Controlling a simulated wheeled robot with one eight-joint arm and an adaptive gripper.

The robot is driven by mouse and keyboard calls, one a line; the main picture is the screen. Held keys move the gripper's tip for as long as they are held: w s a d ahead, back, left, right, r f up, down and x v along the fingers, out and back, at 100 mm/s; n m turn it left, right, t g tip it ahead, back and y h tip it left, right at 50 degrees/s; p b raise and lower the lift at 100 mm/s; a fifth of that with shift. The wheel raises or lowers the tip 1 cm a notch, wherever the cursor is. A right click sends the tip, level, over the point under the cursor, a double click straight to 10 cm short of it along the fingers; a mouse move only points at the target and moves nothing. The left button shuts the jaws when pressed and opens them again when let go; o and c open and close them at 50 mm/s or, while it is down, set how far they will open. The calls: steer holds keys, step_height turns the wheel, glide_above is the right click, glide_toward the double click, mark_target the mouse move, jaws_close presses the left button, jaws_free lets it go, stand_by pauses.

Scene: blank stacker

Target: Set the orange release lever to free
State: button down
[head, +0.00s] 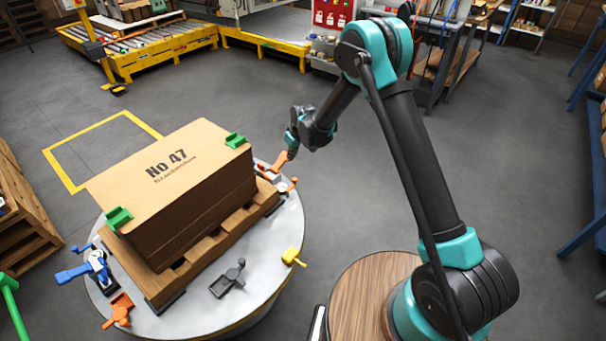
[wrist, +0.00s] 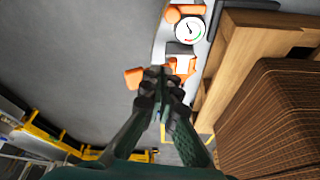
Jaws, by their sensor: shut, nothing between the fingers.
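An orange lever (head: 280,161) stands at the far right edge of the round grey table (head: 285,225), beside the pallet. My gripper (head: 292,153) is at its upper end; the head view does not settle whether they touch. In the wrist view the closed fingertips (wrist: 163,78) lie over the lever, with its orange handle end (wrist: 134,78) showing to their left and an orange and white part (wrist: 183,66) to their right. The fingers hide the middle of the lever. No readable marking for free shows.
A stack of brown boards (head: 185,195) marked No 47 sits on a wooden pallet (head: 215,235) close by. A round gauge (wrist: 189,30) is beside the lever. Blue (head: 75,273), yellow (head: 292,257) and another orange fitting (head: 119,309) line the table.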

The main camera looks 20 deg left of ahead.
steer(key=shift+s+a+f, duration=0.15)
steer(key=shift+s+a, duration=0.1)
steer(key=x, duration=1)
steer(key=shift+f, duration=0.15)
steer(key=shift+s+d, duration=0.35)
steer(key=shift+d, duration=0.2)
steer(key=shift+s+d, duration=0.4)
steer(key=shift+d, duration=0.15)
steer(key=shift+s+d, duration=0.4)
steer(key=shift+d, duration=0.15)
